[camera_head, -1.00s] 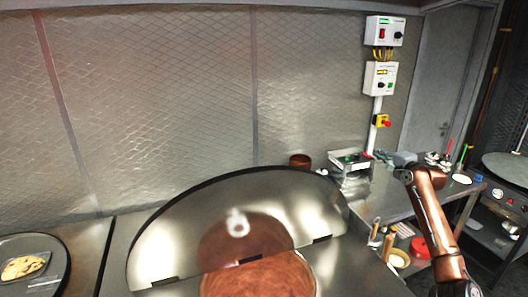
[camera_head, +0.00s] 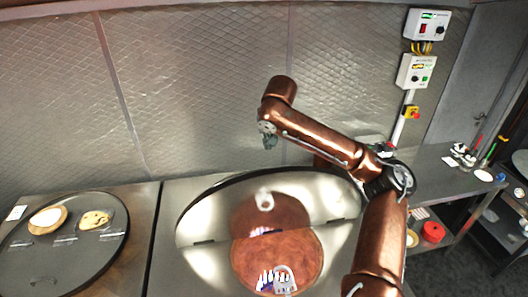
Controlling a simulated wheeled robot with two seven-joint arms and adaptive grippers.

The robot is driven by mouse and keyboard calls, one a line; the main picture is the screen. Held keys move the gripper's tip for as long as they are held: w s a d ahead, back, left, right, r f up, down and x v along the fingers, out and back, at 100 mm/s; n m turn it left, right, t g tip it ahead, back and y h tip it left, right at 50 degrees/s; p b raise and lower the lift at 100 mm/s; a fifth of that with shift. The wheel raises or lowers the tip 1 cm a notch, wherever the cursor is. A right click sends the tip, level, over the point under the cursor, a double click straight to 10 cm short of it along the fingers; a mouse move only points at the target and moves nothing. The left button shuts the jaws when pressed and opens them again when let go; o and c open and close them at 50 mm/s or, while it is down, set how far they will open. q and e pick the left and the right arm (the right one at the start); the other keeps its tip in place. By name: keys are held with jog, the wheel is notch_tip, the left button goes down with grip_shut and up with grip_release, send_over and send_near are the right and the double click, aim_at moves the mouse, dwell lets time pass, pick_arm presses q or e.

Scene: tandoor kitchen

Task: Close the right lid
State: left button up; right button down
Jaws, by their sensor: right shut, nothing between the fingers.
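My right arm reaches in from the right, over the lid's upper right part. My right gripper (camera_head: 268,142) is small in the picture, shut and empty. It hangs from the wrist above the lid's top edge and appears apart from it. My left gripper is not in view.
Control boxes (camera_head: 417,72) hang on the back wall at the right. A side counter (camera_head: 440,170) holds small items, and a red container (camera_head: 432,232) stands below it.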

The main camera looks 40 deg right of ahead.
jog(key=p+x, duration=0.2)
jog(key=x, duration=0.8)
jog(key=s, duration=0.1)
jog(key=s+a+p, duration=0.1)
jog(key=s+a, duration=0.1)
jog(key=shift+s+f, duration=0.25)
jog(key=shift+f, duration=0.05)
jog(key=shift+s, duration=0.15)
